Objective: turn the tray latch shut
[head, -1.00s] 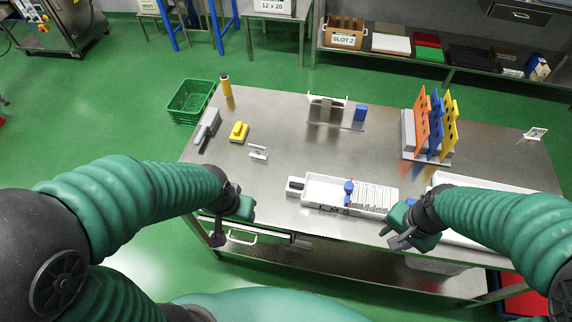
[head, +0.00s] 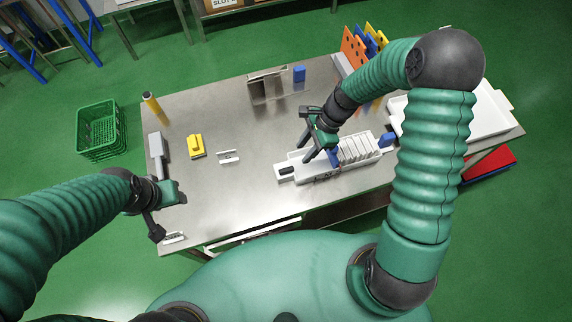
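The white tray (head: 318,174) lies near the table's front edge, with a row of upright white packets (head: 358,149) in its right part. A blue divider-like piece (head: 333,158) stands at the left end of the row. A small dark part (head: 286,170) sits on a block at the tray's left end; I cannot tell whether it is the latch or how it is turned. My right gripper (head: 304,136) is above the tray's left part, its fingers spread and empty. My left gripper (head: 168,212) is over the table's front left corner, away from the tray; its opening is unclear.
A yellow block (head: 196,146), a grey tool (head: 156,150), a small white stand (head: 228,157) and a yellow cylinder (head: 154,107) are at the left. A metal stand (head: 268,86) and blue block (head: 299,74) are behind. My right arm partly hides a white bin (head: 485,105).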

